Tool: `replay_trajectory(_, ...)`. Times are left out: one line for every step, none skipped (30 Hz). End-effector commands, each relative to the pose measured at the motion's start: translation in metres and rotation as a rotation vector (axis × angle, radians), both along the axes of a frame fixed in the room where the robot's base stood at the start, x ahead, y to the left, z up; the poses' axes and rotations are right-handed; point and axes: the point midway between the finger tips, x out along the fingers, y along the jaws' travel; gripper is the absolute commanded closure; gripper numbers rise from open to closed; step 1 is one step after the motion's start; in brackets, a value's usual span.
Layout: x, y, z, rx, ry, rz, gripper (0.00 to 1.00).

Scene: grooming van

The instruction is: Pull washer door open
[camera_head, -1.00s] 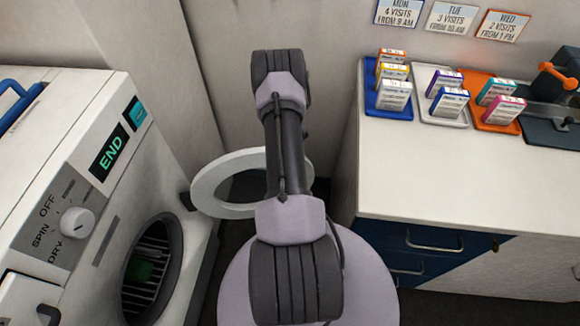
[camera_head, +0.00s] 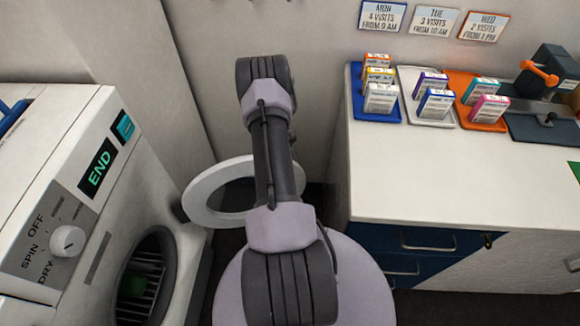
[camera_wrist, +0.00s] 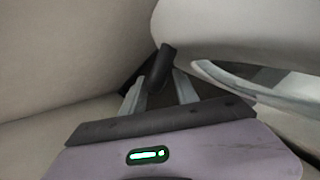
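The white washer (camera_head: 48,140) stands at the left in the head view, with END on its display and its dark drum opening (camera_head: 143,278) uncovered. Its round white door (camera_head: 207,194) stands swung out from the front, joined at a dark hinge. My arm crosses in front of the door's right part and hides my gripper in the head view. In the wrist view, the door (camera_wrist: 225,35) fills the upper right. My gripper's pale fingers (camera_wrist: 160,92) stand apart on either side of a dark bar (camera_wrist: 163,66), which looks like the door handle; whether they press on it is unclear.
A white-topped counter (camera_head: 425,180) with blue drawers stands at the right. It holds blue, white and orange trays of small boxes. A wall is close behind the door. A strip of dark floor shows between washer and counter.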

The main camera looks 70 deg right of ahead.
Motion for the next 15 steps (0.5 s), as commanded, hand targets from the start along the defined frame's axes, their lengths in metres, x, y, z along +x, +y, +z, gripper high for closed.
replay_trajectory(0.004, -0.002, 0.014, -0.004, -0.002, 0.001, 0.64)
replay_trajectory(0.007, -0.003, 0.022, -0.003, -0.002, 0.002, 0.64)
replay_trajectory(0.012, -0.005, 0.035, -0.004, -0.002, 0.003, 0.64)
replay_trajectory(0.016, -0.006, 0.045, -0.004, -0.003, 0.002, 0.64)
replay_trajectory(0.02, -0.007, 0.055, -0.004, -0.003, 0.002, 0.64)
replay_trajectory(0.025, -0.009, 0.068, -0.004, -0.003, 0.002, 0.64)
replay_trajectory(0.029, -0.01, 0.078, -0.004, -0.003, 0.001, 0.64)
replay_trajectory(0.032, -0.012, 0.087, -0.004, -0.003, 0.002, 0.64)
replay_trajectory(0.037, -0.013, 0.099, -0.003, -0.003, 0.003, 0.64)
replay_trajectory(0.041, -0.014, 0.107, -0.004, -0.003, 0.002, 0.64)
replay_trajectory(0.044, -0.015, 0.115, -0.004, -0.003, 0.002, 0.64)
replay_trajectory(0.047, -0.017, 0.124, -0.004, -0.003, 0.002, 0.64)
replay_trajectory(0.05, -0.017, 0.13, -0.002, -0.002, 0.002, 0.64)
replay_trajectory(0.052, -0.018, 0.135, -0.002, -0.002, 0.002, 0.64)
replay_trajectory(0.054, -0.019, 0.141, -0.002, -0.001, 0.002, 0.64)
